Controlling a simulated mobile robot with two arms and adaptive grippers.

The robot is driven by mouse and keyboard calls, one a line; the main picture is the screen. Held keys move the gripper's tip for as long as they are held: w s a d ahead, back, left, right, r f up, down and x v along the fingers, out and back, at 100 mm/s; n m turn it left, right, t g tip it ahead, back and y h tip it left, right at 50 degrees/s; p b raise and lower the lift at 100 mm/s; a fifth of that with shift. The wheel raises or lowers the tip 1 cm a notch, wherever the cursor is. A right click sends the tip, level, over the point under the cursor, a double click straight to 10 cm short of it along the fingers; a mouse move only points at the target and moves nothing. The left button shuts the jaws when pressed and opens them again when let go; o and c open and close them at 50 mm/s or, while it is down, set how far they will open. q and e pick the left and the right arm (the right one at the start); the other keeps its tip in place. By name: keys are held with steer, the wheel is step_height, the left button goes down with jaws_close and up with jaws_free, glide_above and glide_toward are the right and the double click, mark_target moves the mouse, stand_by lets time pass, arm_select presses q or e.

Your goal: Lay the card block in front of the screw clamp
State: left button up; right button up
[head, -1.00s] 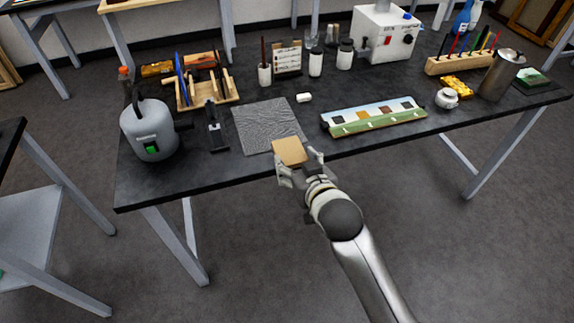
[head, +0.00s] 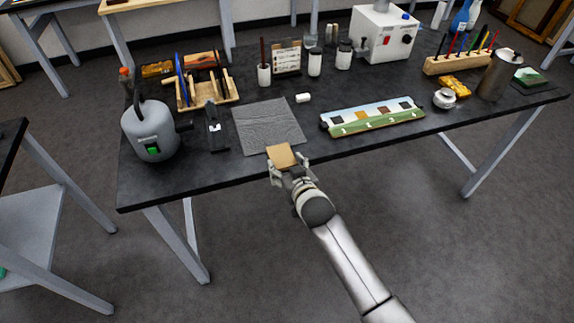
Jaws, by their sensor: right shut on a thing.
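The card block (head: 282,156) is a small tan square. My right gripper (head: 288,168) is shut on it and holds it at the front edge of the dark table, by the near edge of the grey textured mat. Whether the block touches anything beneath it is hard to tell. The screw clamp (head: 215,130) looks like the upright dark tool left of the mat, with a small light patch on it. The gripper and block are to its right and nearer to me. My left gripper is not in view.
The grey mat (head: 268,122) lies bare. A grey canister (head: 150,132) stands left of the clamp, and a wooden rack (head: 205,90) behind it. A long painted strip (head: 372,118) lies to the right. The dark table (head: 185,178) is clear in front of the clamp.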

steer(key=shift+f, duration=0.1)
steer(key=o, duration=1)
steer(key=shift+s+f+b, duration=0.1)
steer(key=shift+f+b, duration=0.25)
steer(key=shift+b, duration=0.2)
steer(key=b+v, duration=0.1)
steer(key=v, duration=1)
steer(key=shift+a, duration=0.15)
steer(key=shift+f, duration=0.25)
